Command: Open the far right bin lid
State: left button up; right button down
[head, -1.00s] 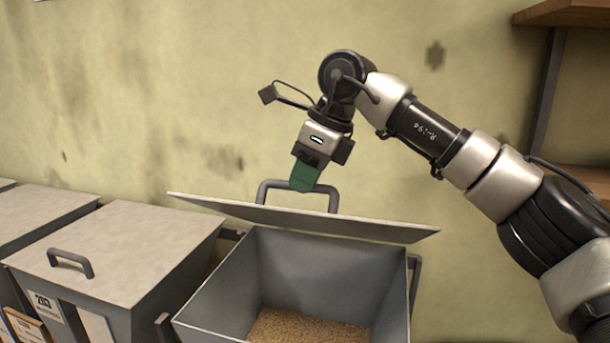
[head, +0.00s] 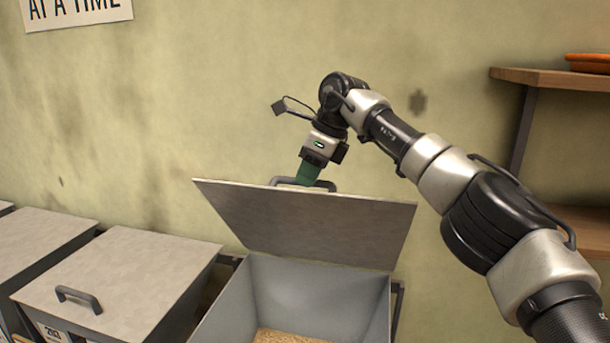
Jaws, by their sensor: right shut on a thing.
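The far right bin (head: 318,292) stands at the lower middle of the head view, with grain (head: 285,337) showing at its bottom. Its grey lid (head: 305,225) is raised and tilted up at the back, its underside facing me. The lid's handle (head: 322,185) shows just above the lid's upper edge. My right gripper (head: 306,177) reaches down behind that edge and is shut on the handle; its green fingertips are partly hidden by the lid. My left gripper is not in view.
A neighbouring bin with a shut lid (head: 120,272) and handle (head: 78,297) stands to the left, with another shut bin (head: 35,242) beyond it. A wooden shelf (head: 550,80) holding an orange dish (head: 588,62) is at the right. A sign (head: 75,12) hangs on the wall.

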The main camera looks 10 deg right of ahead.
jog(key=shift+w+d, duration=0.15)
jog(key=shift+w, duration=0.15)
jog(key=c, duration=1.4)
grip_release()
jog(key=shift+f, duration=0.1)
jog(key=shift+o, duration=1)
jog(key=shift+w, duration=0.15)
jog(key=shift+o, duration=0.5)
jog(key=shift+w+d+f, duration=0.1)
jog(key=shift+w, duration=0.2)
jog(key=v, duration=0.7)
jog(key=shift+r, duration=0.25)
